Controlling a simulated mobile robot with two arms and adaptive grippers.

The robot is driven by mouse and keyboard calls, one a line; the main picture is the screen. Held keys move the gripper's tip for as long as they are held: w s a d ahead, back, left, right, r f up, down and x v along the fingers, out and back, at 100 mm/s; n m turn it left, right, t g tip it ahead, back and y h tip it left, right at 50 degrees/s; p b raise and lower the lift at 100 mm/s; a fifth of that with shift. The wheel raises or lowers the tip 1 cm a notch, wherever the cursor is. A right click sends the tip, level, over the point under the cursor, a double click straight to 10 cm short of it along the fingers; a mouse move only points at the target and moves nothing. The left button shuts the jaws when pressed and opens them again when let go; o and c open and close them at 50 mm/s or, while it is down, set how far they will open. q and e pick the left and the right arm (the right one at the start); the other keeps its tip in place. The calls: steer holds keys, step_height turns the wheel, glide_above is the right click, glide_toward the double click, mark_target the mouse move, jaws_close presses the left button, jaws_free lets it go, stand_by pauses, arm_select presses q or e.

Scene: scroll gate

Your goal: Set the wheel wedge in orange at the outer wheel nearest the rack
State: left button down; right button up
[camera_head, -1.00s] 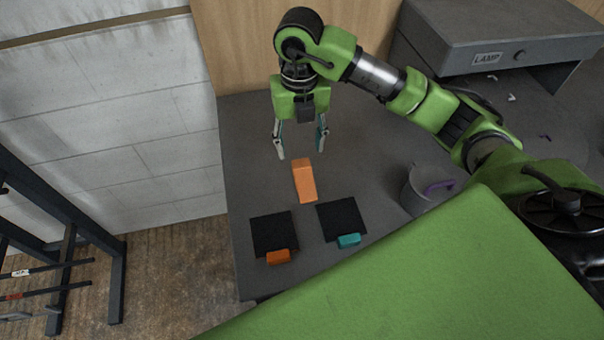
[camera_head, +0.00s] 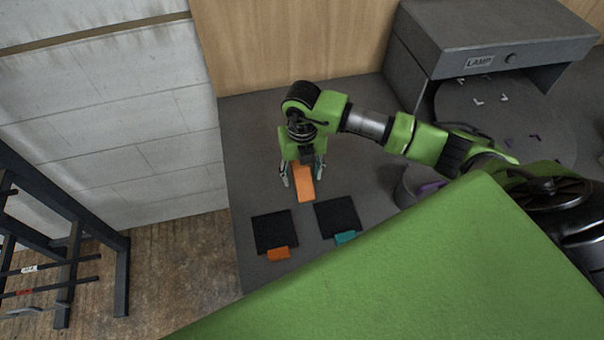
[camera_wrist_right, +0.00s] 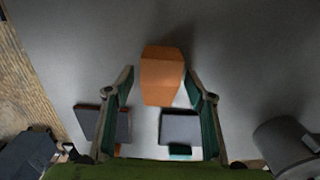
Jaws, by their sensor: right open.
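The orange wheel wedge (camera_head: 304,186) lies on the grey bench, behind two black pads. It also shows in the right wrist view (camera_wrist_right: 161,78), ahead of and between the fingers. My right gripper (camera_head: 301,178) is open and points down over the wedge, one finger on each side. In the right wrist view my right gripper (camera_wrist_right: 160,80) shows gaps between both fingers and the wedge. My left gripper is not in view. No wheel can be made out.
A black pad with an orange tab (camera_head: 274,231) and one with a teal tab (camera_head: 338,217) lie on the bench (camera_head: 240,140). A grey bucket (camera_head: 408,188) stands at right, partly hidden. A lamp box (camera_head: 490,40) is at the back right. A dark rack (camera_head: 122,275) stands left.

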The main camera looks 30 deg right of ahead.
steer(key=c, duration=1.3)
steer(key=shift+c, duration=0.6)
steer(key=shift+r, duration=0.1)
